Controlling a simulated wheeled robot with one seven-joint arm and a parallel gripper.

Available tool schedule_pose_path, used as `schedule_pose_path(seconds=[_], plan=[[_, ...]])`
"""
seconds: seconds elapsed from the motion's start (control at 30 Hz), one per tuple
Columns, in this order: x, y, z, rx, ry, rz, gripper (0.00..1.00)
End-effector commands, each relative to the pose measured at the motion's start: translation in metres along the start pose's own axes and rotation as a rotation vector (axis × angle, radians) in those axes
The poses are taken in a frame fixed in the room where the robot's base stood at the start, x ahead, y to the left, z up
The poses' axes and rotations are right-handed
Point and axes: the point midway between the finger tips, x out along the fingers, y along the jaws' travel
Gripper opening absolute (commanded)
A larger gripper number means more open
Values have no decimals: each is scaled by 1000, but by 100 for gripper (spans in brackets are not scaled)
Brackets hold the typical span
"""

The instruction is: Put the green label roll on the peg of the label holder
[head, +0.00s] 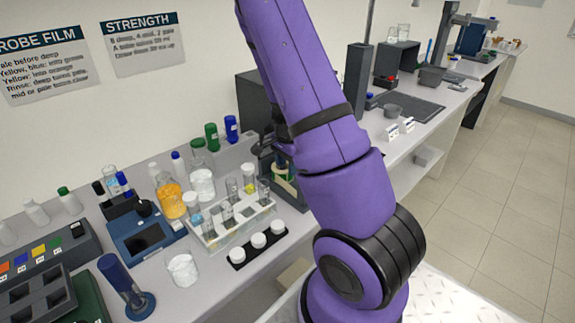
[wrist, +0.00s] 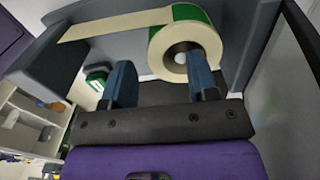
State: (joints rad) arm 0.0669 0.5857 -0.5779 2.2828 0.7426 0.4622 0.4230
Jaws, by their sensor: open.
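The green label roll (wrist: 207,41), with cream sides and a cream strip running off to the left, shows at the top of the wrist view. It is among the dark grey walls of the label holder (wrist: 240,50). A pale round end shows inside the roll's hole, seemingly the peg, with the roll around it. My gripper (wrist: 160,65) is open. Its right finger overlaps the roll's lower right edge in the picture; I cannot tell if they touch. Its left finger is apart from the roll. In the head view the roll (head: 281,172) is small and partly hidden by my arm.
A rack of glass tubes (head: 235,225) and a black tray with white-capped jars (head: 258,242) stand close left of the holder. Bottles and a beaker (head: 183,268) stand farther left. The bench at the right is clearer around a dark mat (head: 412,108).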

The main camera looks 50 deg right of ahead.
Motion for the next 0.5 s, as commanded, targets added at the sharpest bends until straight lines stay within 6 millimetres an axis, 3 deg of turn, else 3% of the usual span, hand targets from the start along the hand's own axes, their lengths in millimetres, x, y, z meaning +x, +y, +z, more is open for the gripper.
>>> schedule_pose_path(seconds=[0.5], plan=[[-84,-1,1,-3,0,-4,54]])
